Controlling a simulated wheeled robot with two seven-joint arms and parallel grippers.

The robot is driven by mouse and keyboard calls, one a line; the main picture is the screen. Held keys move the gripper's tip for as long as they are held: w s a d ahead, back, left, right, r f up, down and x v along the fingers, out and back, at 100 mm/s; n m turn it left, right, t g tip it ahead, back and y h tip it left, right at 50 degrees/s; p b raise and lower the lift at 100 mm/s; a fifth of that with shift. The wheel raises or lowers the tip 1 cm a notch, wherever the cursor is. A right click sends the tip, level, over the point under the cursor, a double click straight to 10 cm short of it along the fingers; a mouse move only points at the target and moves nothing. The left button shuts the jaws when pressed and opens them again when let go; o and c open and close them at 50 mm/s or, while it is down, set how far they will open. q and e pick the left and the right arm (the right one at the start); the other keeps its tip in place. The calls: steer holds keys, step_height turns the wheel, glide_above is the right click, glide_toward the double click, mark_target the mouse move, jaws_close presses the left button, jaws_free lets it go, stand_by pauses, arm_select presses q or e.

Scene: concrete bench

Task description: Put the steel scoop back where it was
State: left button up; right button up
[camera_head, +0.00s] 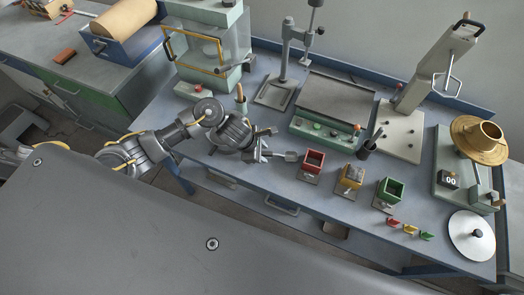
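The steel scoop (290,156) is a small grey piece with a flat end pointing right, just left of the red bin. My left gripper (264,147) reaches in from the left over the front of the bench; its fingers appear closed around the scoop's handle end. The fingers are small here and partly hide the handle. Whether the scoop touches the bench top is hard to tell. My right gripper is not in view.
A red bin (313,161), a yellow bin (350,178) and a green bin (389,191) stand in a row. Small coloured pieces (409,229) lie in front. A grey-topped machine (338,97), a dark cup (364,151) and a stand (277,94) are behind.

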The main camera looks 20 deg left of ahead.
arm_select(q)
steer(key=shift+r, duration=0.15)
steer(key=p+v, duration=0.3)
steer(key=v, duration=0.9)
